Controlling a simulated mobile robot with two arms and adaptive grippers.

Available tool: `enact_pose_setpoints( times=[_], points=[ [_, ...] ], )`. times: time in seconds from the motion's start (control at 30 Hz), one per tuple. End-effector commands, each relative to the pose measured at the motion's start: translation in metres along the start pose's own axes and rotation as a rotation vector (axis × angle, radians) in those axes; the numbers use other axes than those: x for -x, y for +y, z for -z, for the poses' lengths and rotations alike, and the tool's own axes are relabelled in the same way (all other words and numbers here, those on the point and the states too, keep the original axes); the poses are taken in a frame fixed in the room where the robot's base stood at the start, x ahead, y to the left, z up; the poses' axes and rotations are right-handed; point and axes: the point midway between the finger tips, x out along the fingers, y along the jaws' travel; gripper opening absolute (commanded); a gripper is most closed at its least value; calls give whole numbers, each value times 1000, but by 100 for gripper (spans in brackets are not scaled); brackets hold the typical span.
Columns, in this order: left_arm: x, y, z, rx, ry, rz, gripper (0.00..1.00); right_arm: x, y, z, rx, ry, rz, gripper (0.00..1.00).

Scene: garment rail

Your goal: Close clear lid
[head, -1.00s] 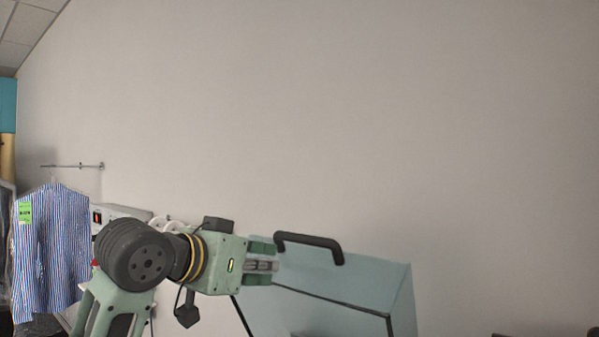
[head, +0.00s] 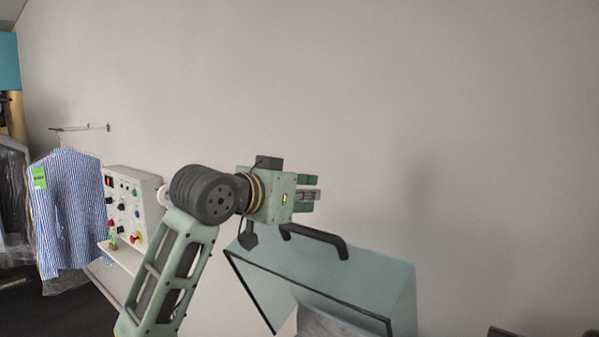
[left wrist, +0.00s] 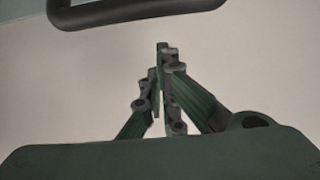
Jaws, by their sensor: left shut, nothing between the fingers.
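The clear lid (head: 375,284) is a bluish see-through panel with dark edges, at the lower middle of the head view. It stands raised and tilted above its box, whose lower part is cut off by the picture's edge. Its black handle (head: 318,238) is on the upper edge; it also shows at the top of the left wrist view (left wrist: 135,14). My left gripper (head: 316,193) is shut and empty. In the head view it shows just above the handle, apart from it. In the left wrist view its fingers (left wrist: 162,48) are together, below the handle. My right gripper is not in view.
A control panel (head: 133,210) with coloured buttons stands on a white shelf at the left. A striped shirt (head: 65,210) with a green tag hangs from a wall rail (head: 80,128). The wall (head: 450,120) behind is bare.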

Motion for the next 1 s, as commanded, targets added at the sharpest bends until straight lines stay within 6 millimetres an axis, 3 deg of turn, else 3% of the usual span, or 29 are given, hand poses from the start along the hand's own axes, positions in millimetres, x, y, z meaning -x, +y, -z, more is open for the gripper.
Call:
enact_pose_setpoints(
  times=[0.23, 0.67, 0.87, 1.0],
  points=[
    [8, 0, -20, 1, -2, 0, 0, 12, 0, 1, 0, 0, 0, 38],
    [9, 0, -24, 1, 0, 0, 0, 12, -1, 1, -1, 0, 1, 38],
    [11, 0, -31, 1, 19, 1, 0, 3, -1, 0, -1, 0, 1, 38],
    [17, 0, -42, 2, 67, 1, 0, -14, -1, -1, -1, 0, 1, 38]
  ],
)
